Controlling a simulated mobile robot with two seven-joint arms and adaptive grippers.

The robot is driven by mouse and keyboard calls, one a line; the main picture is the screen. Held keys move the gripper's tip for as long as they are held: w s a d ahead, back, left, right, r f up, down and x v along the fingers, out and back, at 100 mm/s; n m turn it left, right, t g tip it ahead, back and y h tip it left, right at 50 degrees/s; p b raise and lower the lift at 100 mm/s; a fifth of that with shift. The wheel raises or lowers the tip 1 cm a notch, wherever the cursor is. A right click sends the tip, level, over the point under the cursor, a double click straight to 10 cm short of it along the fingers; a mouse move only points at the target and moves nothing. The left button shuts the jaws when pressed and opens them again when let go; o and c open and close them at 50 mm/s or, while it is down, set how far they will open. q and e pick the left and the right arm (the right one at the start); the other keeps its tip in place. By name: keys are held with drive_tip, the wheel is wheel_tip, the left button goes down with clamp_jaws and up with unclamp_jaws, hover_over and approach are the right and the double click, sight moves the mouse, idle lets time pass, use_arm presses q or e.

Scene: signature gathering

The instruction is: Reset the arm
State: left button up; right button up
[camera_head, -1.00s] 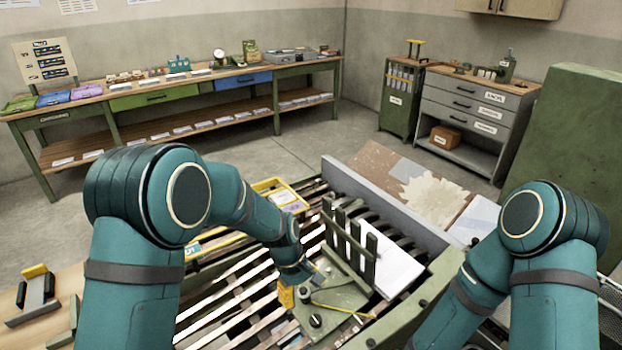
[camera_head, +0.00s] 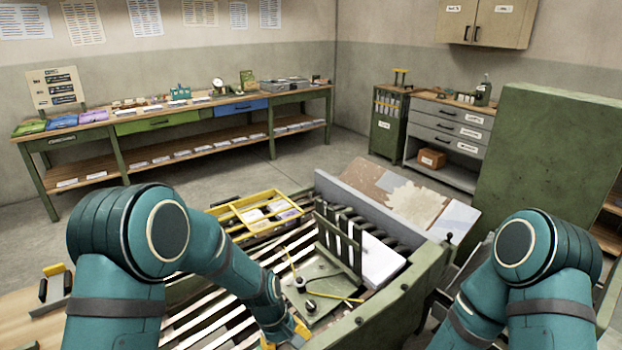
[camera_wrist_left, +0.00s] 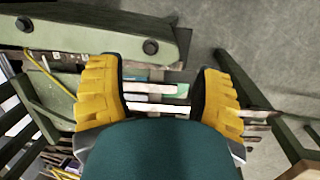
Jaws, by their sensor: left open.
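My left arm (camera_head: 215,250) reaches down over the slatted machine bed. My left gripper (camera_head: 286,334) has yellow fingers near the bottom edge of the head view, just in front of the green plate (camera_head: 322,308). In the left wrist view the gripper (camera_wrist_left: 158,92) is open, its two yellow fingers wide apart with nothing held between them. Slats and pale pieces lie below the gap. My right arm (camera_head: 475,310) bends down at the right, and its gripper is out of the picture.
A white paper stack (camera_head: 382,262) stands beside the green upright fixture (camera_head: 338,240). A yellow divided tray (camera_head: 232,214) lies at the bed's far left. A grey rail (camera_head: 375,215) and green machine side (camera_head: 425,285) bound the bed. Floor is clear towards the back bench (camera_head: 180,120).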

use_arm(q)
drive_tip(key=s+a+f+m, duration=0.2)
drive_tip(key=s+f, duration=0.2)
drive_tip(key=s, duration=0.3)
drive_tip(key=s+a+f+m+t+h, duration=0.1)
drive_tip(key=s+f, duration=0.3)
drive_tip(key=s, duration=0.4)
drive_tip(key=shift+a+f+m+t, duration=0.3)
drive_tip(key=shift+a+m, duration=0.5)
